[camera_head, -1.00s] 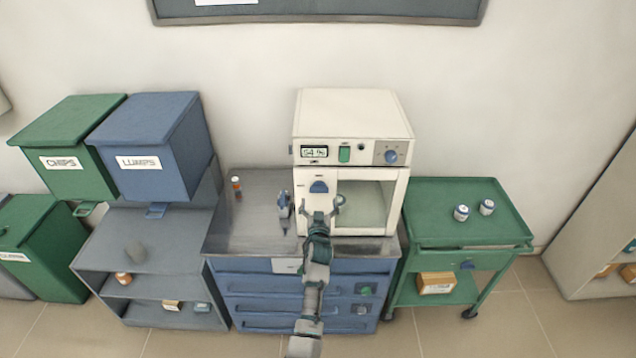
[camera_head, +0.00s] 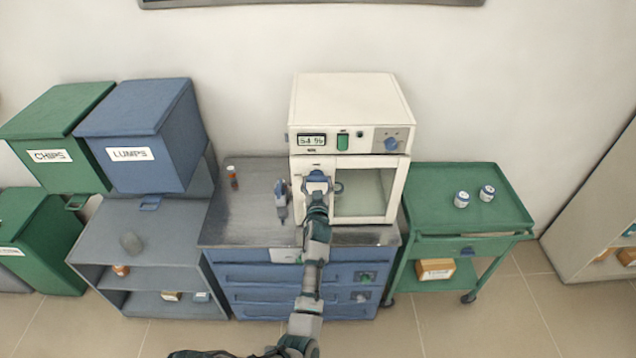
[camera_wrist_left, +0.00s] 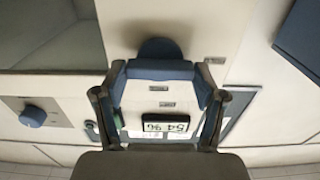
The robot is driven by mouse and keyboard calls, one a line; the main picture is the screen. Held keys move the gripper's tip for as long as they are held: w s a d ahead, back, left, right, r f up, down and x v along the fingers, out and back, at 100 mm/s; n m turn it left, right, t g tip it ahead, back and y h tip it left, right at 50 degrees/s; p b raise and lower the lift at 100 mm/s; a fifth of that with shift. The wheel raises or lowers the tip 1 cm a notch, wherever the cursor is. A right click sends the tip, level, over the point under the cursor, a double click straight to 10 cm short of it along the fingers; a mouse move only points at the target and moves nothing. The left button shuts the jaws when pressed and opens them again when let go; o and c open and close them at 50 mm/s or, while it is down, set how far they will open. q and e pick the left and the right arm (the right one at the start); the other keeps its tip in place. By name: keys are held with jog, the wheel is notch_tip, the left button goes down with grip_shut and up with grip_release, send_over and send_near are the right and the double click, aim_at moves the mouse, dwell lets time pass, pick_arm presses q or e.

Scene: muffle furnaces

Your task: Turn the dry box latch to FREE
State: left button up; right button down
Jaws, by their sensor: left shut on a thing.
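The dry box (camera_head: 350,105) is a cream cabinet with a windowed door, standing on the grey bench. Its blue latch (camera_wrist_left: 160,70) is on the door's upper left, below the display. My left gripper (camera_head: 318,180) is at the door and largely covers the latch in the head view. In the wrist view its two fingers stand on either side of the latch's blue bar, shut on it. A rounded blue part of the latch shows beyond the bar. The small labels near the latch are too small to read. My right gripper is not in view.
The dry box panel holds a display (camera_head: 311,140), a green switch (camera_head: 343,142) and a blue knob (camera_head: 391,144). A green cart (camera_head: 430,205) with two jars stands right; bins stand left.

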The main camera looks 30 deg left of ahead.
pick_arm(q)
jog(key=shift+a, duration=0.1)
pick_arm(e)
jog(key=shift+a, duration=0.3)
pick_arm(q)
jog(key=shift+m, duration=0.3)
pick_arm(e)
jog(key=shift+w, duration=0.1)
pick_arm(q)
jog(key=shift+w+m, duration=0.15)
jog(key=shift+m, duration=0.85)
jog(key=m, duration=0.6)
jog(key=shift+p, duration=0.4)
jog(key=m+p, duration=0.1)
jog(key=m, duration=0.3)
jog(key=shift+m, duration=0.4)
jog(key=m+p, duration=0.1)
jog(key=m, duration=0.3)
jog(key=shift+f+m+p, duration=0.15)
jog(key=shift+m+p, duration=0.15)
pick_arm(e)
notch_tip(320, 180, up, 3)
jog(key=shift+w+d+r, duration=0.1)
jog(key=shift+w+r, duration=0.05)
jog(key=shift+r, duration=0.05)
